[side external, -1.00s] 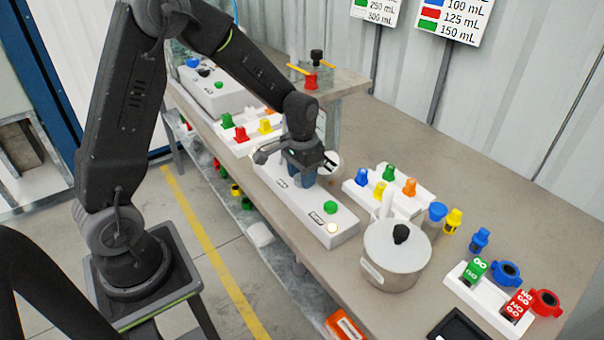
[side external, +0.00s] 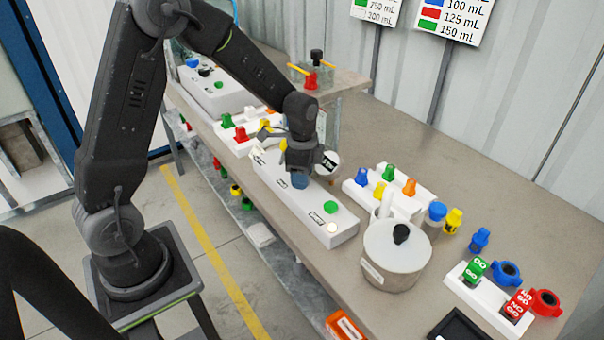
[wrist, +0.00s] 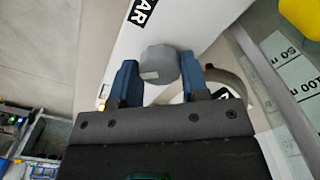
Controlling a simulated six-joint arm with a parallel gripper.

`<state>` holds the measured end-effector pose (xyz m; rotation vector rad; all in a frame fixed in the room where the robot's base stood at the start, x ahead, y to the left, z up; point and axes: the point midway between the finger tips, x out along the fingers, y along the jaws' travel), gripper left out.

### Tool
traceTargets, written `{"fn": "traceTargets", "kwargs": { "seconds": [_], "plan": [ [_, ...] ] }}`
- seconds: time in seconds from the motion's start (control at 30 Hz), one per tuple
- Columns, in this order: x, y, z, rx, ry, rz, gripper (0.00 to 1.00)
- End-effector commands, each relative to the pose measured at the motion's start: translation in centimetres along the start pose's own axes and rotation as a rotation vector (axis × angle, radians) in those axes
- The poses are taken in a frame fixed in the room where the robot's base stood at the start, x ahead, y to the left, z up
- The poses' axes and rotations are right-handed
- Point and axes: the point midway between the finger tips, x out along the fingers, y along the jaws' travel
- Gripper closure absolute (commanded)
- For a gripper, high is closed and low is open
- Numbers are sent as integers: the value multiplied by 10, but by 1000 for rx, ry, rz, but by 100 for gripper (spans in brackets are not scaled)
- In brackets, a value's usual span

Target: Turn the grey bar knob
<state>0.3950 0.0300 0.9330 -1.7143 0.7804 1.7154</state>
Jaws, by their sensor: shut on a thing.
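The grey bar knob (wrist: 160,64) sits on a white control box with black label lettering, partly visible in the wrist view. A small pale mark shows on the knob. My gripper (wrist: 158,70) has one blue finger on each side of the knob and is shut on it. In the side view my gripper (side external: 300,181) points down at the middle of the white control box (side external: 340,229) and hides the knob. A green button (side external: 331,207) and a pale round lamp (side external: 333,228) are at the box's near end.
A lidded grey pot (side external: 390,262) stands to the right of the box. A white rack (side external: 411,203) with coloured knobs is behind it. Another white rack (side external: 230,142) lies farther back.

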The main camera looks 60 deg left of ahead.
Motion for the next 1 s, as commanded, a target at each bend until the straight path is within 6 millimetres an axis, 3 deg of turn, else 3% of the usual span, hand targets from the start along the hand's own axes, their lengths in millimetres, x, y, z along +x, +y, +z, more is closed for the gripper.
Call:
{"fn": "traceTargets", "kwargs": {
  "seconds": [0.4,0.93,0.97,1.0],
  "plan": [
    [-2,-1,0,174,1,-2,82],
    [-2,-1,0,193,1,-3,82],
    [-2,-1,0,193,1,-3,56],
    [-2,-1,0,193,1,-3,52]
  ]
}}
